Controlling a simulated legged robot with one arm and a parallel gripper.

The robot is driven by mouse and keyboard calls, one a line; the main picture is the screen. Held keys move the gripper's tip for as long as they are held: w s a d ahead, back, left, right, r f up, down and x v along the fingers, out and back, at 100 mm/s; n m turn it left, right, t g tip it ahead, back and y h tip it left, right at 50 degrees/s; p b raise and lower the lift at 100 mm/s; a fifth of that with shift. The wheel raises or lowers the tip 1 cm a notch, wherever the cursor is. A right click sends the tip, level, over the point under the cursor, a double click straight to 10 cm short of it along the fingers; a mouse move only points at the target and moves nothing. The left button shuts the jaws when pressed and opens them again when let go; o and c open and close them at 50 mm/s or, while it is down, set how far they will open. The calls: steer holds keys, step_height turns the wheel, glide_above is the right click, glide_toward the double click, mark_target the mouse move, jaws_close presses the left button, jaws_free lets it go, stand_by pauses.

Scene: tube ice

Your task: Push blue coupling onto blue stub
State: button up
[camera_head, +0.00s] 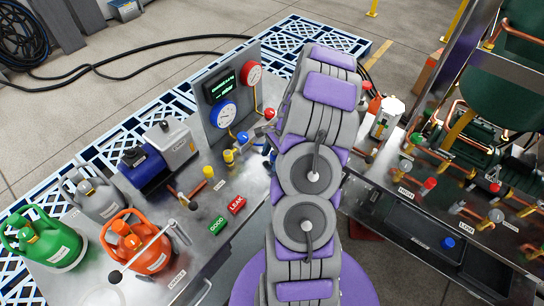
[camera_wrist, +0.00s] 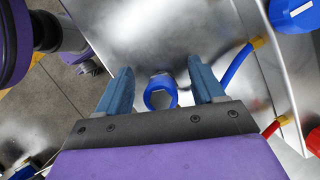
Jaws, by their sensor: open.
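In the wrist view, a blue ring-shaped part (camera_wrist: 160,93), which looks like the blue coupling, sits between the two blue fingers of my open gripper (camera_wrist: 163,85). Gaps show on both sides of it, so the fingers do not touch it. Its open round end faces the camera, with a small grey part just behind it. I cannot tell whether that part is the blue stub. A blue hose (camera_wrist: 234,66) with a brass ferrule runs at the right. In the head view, my arm covers the gripper and most of this work spot.
Green (camera_head: 48,240) and orange (camera_head: 150,250) cylinders and a blue pump (camera_head: 143,168) stand on the bench. GOOD and LEAK blocks (camera_head: 237,204) lie near my arm. Copper-piped equipment (camera_head: 470,140) is at right.

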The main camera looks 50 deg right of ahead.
steer(key=shift+r, duration=0.1)
steer(key=p+v, duration=0.2)
steer(key=v, duration=1.5)
steer(key=shift+r, duration=0.1)
steer(key=a+r+n+g+h+b, duration=0.1)
steer(key=a+r+n, duration=0.35)
steer(key=a, duration=0.75)
steer(key=a+r+n+g+b, duration=0.1)
steer(key=a+r+n, duration=0.4)
steer(key=a, duration=0.7)
steer(key=s+a+f+n+h+b, duration=0.1)
steer(key=s+a+n, duration=0.5)
steer(key=s, duration=0.3)
steer(key=s+a+n+g+h+b, duration=0.1)
steer(key=s+a+n+h, duration=0.1)
steer(key=s+a+n, duration=0.4)
steer(key=s+a, duration=0.1)
steer(key=s, duration=0.3)
steer(key=shift+s+f, duration=0.3)
steer(key=shift+f, duration=0.1)
